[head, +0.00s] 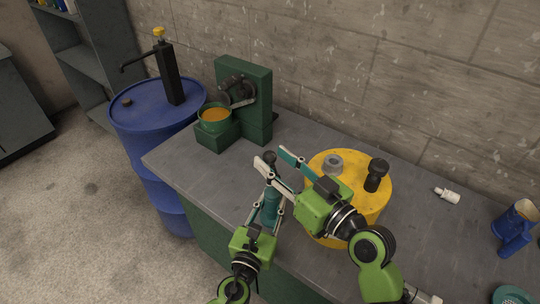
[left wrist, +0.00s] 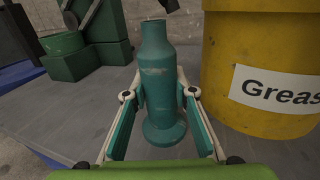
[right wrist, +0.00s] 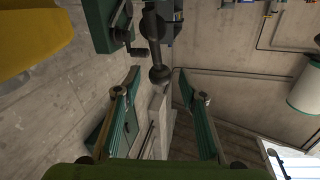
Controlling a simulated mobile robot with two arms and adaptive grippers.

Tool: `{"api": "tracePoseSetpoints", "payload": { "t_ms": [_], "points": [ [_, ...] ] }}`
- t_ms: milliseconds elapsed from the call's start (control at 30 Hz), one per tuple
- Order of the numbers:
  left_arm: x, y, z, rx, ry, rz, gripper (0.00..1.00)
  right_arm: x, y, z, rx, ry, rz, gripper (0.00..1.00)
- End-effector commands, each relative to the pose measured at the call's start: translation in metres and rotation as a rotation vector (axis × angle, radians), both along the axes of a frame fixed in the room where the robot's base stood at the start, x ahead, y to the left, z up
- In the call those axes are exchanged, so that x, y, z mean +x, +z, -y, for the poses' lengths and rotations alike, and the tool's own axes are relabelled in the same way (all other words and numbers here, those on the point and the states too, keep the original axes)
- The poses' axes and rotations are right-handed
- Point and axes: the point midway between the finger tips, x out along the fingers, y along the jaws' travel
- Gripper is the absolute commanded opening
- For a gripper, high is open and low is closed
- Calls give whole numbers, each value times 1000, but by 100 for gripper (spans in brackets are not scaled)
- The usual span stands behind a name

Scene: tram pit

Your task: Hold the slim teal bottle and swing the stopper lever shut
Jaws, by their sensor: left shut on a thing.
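The slim teal bottle (left wrist: 160,85) stands upright on the bench in the left wrist view and is partly hidden by fingers in the head view (head: 270,203). My left gripper (head: 269,207) is shut on the bottle's body. A dark piece (left wrist: 170,5), apparently part of the stopper or its lever, shows above the bottle's neck, cut off by the frame. A dark round-ended knob shows between my right fingers in the right wrist view (right wrist: 159,74). My right gripper (head: 275,160) is open near the bottle's top, its fingers apart on either side of the knob; contact is unclear.
A yellow grease drum (head: 375,203) stands close at the right, partly behind my right gripper. A green machine (head: 258,100) with a green cup (head: 215,118) stands at the back left. A blue barrel (head: 150,135) stands beyond the bench's left end.

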Motion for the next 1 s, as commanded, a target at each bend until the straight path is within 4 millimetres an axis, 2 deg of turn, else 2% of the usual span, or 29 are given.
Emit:
{"api": "tracePoseSetpoints", "payload": {
  "t_ms": [200, 500, 533, 667, 1000],
  "points": [
    [0, 0, 0, 1, 1, 0, 0, 15, 0, -12, 0, -1, 0, 38],
    [0, 0, 0, 2, 1, 0, 0, 17, 0, -14, -1, 0, 0, 38],
    [0, 0, 0, 2, 1, 0, 0, 17, 0, -14, -1, 0, 0, 35],
    [0, 0, 0, 1, 1, -1, 0, 17, 0, -14, -1, 0, -1, 2],
    [0, 0, 0, 1, 1, -1, 0, 17, 0, -16, -11, 4, -7, 0]
  ]
}}
